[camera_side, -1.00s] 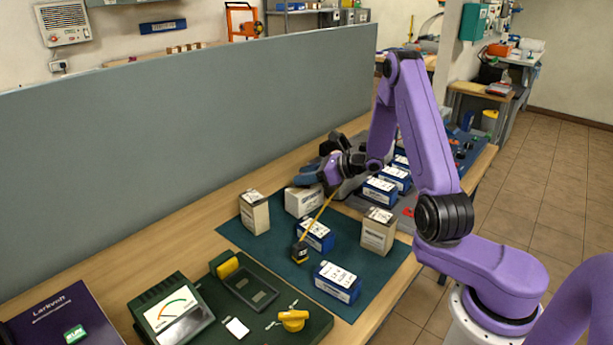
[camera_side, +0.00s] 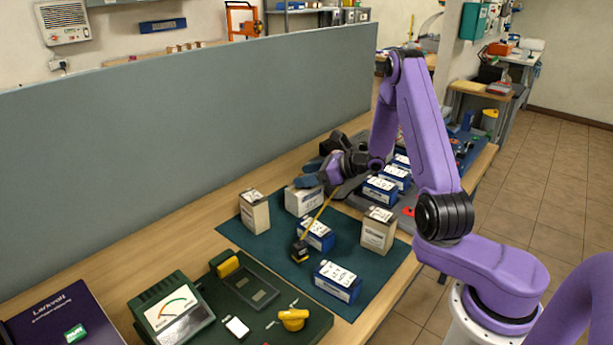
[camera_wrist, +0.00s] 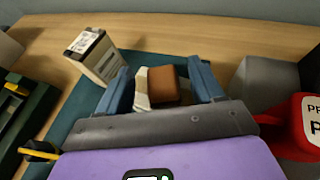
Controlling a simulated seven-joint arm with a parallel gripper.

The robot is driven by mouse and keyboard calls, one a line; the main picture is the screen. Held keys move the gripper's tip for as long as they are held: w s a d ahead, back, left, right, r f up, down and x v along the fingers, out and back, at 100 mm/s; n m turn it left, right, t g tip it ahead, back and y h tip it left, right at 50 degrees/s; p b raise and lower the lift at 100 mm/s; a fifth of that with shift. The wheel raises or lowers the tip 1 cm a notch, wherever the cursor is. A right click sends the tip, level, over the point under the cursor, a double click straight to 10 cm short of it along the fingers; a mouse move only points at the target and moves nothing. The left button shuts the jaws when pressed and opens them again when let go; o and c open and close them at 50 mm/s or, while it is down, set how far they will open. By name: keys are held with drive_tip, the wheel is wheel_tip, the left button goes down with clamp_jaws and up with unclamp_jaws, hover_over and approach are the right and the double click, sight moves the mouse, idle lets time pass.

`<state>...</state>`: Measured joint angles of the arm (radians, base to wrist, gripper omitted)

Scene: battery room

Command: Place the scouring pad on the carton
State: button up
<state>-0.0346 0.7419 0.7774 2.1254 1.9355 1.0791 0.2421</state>
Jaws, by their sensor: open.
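The scouring pad (camera_wrist: 164,86) is a brown block in the wrist view. It appears to lie on top of a pale carton (camera_wrist: 141,92), whose striped side shows to its left. In the side view this white carton (camera_side: 303,203) stands on the teal mat's far part, and the pad cannot be made out there. My gripper (camera_side: 311,174) is just above the carton. In the wrist view my gripper (camera_wrist: 162,84) has its blue fingers open on either side of the pad, with a gap at each side.
Beige cartons (camera_side: 254,213) (camera_side: 378,231) stand left and right on the mat (camera_side: 263,244). A green meter (camera_side: 172,313) is at the front. A grey partition (camera_side: 180,150) runs behind the bench.

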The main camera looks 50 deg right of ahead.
drive_tip(key=v, duration=1.1)
drive_tip(key=a+r+n+g+y, duration=0.2)
drive_tip(key=a+n+g+y, duration=0.3)
drive_tip(key=a+n, duration=0.45)
drive_tip(key=s+a+n+g+h, duration=0.1)
drive_tip(key=s+a+n+g, duration=0.8)
drive_tip(key=s+a+n, duration=0.35)
drive_tip(key=s+r+n+t+h, duration=0.1)
drive_tip(key=s+r+n+h, duration=0.2)
drive_tip(key=s+n+h, duration=0.5)
drive_tip(key=s+n, duration=0.7)
drive_tip(key=n, duration=0.7)
drive_tip(key=shift+s+t+h, duration=0.35)
drive_tip(key=shift+t+h, duration=0.05)
